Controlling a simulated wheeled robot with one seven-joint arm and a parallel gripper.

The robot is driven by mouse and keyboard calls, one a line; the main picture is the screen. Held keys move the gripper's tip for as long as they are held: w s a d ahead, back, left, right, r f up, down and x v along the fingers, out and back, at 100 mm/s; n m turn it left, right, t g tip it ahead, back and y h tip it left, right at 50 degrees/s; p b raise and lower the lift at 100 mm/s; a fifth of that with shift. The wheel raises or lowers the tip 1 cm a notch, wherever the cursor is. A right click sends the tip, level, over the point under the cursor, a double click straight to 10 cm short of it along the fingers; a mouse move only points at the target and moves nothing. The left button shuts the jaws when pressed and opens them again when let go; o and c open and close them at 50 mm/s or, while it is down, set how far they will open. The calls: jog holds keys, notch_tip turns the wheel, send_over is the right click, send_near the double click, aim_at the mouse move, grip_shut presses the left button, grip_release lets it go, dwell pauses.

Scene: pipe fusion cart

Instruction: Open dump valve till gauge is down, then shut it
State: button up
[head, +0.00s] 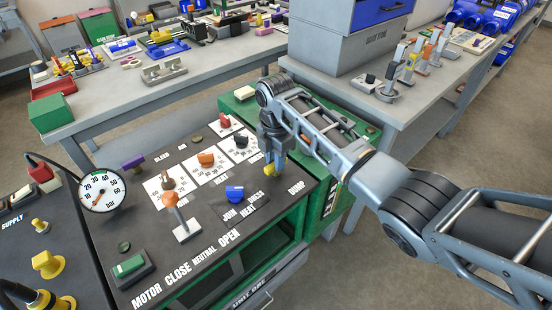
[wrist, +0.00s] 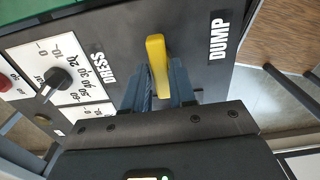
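The yellow dump valve handle (head: 269,171) is at the right end of the dark control panel, by the DUMP label. In the wrist view the yellow handle (wrist: 157,66) stands between the fingers of my gripper (wrist: 161,88), which look closed against its sides. In the head view my gripper (head: 273,146) comes down over the handle from above and hides part of it. The round white pressure gauge (head: 102,190) is at the panel's left edge; its needle is too small to read surely.
The panel also carries an orange-knobbed lever (head: 170,200), a blue knob (head: 234,193), an orange knob (head: 206,159), a black knob (head: 241,140) and a green motor switch (head: 130,266). Benches with tools stand behind. A blue-grey cabinet (head: 340,45) is behind my arm.

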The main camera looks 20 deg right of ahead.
jog(key=o, duration=0.3)
jog(key=shift+r+b, duration=0.4)
jog(key=shift+r, duration=3.5)
